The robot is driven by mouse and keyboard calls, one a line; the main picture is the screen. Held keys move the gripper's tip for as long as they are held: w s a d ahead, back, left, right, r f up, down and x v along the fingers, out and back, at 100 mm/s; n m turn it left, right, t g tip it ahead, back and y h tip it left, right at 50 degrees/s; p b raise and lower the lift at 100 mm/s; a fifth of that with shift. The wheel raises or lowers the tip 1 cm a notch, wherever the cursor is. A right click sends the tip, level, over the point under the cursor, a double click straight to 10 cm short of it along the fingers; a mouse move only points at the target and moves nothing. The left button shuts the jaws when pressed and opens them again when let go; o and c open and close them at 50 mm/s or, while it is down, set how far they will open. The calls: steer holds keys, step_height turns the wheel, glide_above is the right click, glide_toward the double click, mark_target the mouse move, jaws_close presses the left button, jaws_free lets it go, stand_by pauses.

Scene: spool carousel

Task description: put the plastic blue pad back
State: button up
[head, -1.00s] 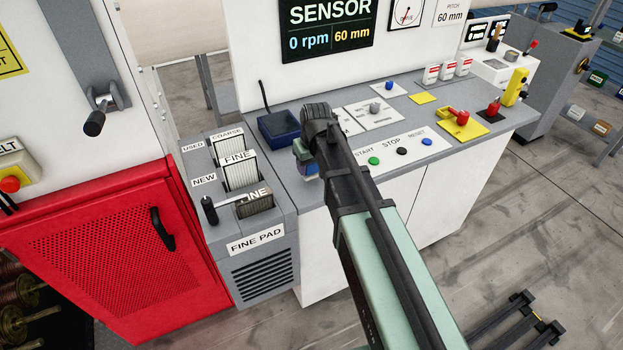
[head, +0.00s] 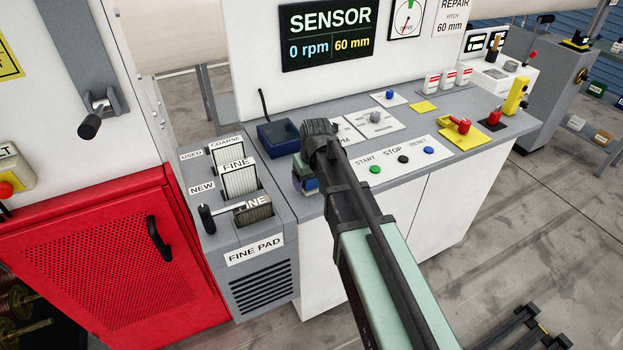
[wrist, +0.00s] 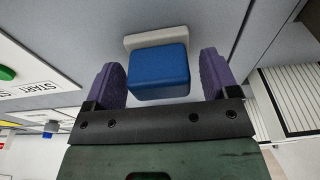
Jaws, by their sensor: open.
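The blue pad (wrist: 158,72) is a rounded blue block on a pale grey backing, in the middle of the wrist view. My gripper (wrist: 163,60) is open, with one purple finger on each side of the pad. The left finger looks very close to the pad; a narrow gap shows at the right. I cannot tell whether either touches. In the head view my gripper (head: 304,176) is at the counter's front edge, beside the dark blue tray (head: 278,139). A bit of blue shows under it there; my arm hides most of this spot.
The grey counter (head: 330,203) carries START, STOP and RESET buttons (head: 402,159) and a red-and-yellow switch (head: 460,130) to the right. The FINE PAD unit (head: 255,250) with labelled slots and a lever stands at the left, beside a red perforated door (head: 110,260).

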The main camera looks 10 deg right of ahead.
mark_target(314, 191)
step_height(314, 191, up, 12)
steer(key=s+p, duration=0.2)
steer(key=p, duration=1)
steer(key=s+m+g, duration=0.1)
steer(key=s+m, duration=0.1)
steer(key=s, duration=1.4)
steer(key=shift+s+f+m+g+b, duration=0.15)
steer(key=shift+s+m+g+b, duration=0.15)
steer(key=shift+g, duration=0.1)
steer(key=shift+w, duration=0.1)
